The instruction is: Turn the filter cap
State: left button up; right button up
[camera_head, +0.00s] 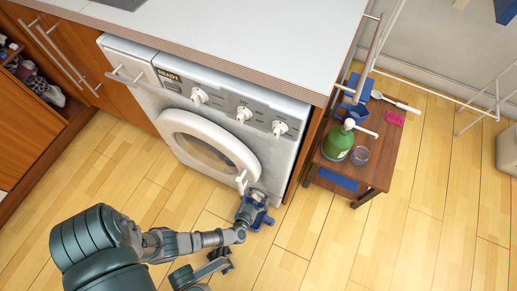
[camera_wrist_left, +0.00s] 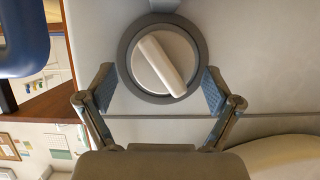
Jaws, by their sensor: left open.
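The filter cap (camera_wrist_left: 165,62) is a round white disc with a raised bar grip, set in a grey ring on the washing machine's front. The bar is tilted, running from upper left to lower right in the left wrist view. My left gripper (camera_wrist_left: 159,90) is open, with one blue-padded finger on each side of the cap's lower part and clear space between the fingers and the bar.
The round washer door (camera_head: 210,143) is shut, just left of my gripper. A small brown side table (camera_head: 345,172) with a green bottle (camera_head: 338,142) and a glass (camera_head: 360,155) stands close on the right. A white rack frame (camera_head: 440,95) is farther right. The floor in front is clear.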

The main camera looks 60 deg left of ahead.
pick_arm(q)
jog(key=shift+a+f, duration=0.1)
jog(key=shift+a, duration=0.15)
jog(key=c, duration=1.1)
jog(key=shift+c, duration=0.2)
jog(key=n, duration=0.1)
jog(key=n+h+b, duration=0.1)
jog(key=n+t+b, duration=0.1)
jog(key=shift+s+a+f+h, duration=0.2)
jog(key=shift+s+f+h, duration=0.1)
jog(key=shift+s+h, duration=0.1)
jog(key=shift+w+a+r+n+t+h, duration=0.15)
jog(key=shift+n+t+h, duration=0.35)
jog(key=shift+n, duration=0.5)
jog(key=n, duration=0.1)
jog(key=n+t+h, duration=0.1)
jog(key=shift+a+f+n, duration=0.15)
jog(key=shift+f+n, duration=0.05)
jog(key=shift+n, duration=0.1)
jog(key=shift+s+a+f+n+t, duration=0.1)
jog(key=shift+n+t, duration=0.25)
jog(key=shift+n, duration=0.25)
jog(key=shift+s+a+f+n+t, duration=0.1)
jog(key=shift+n+t, duration=0.25)
jog(key=shift+n, duration=0.25)
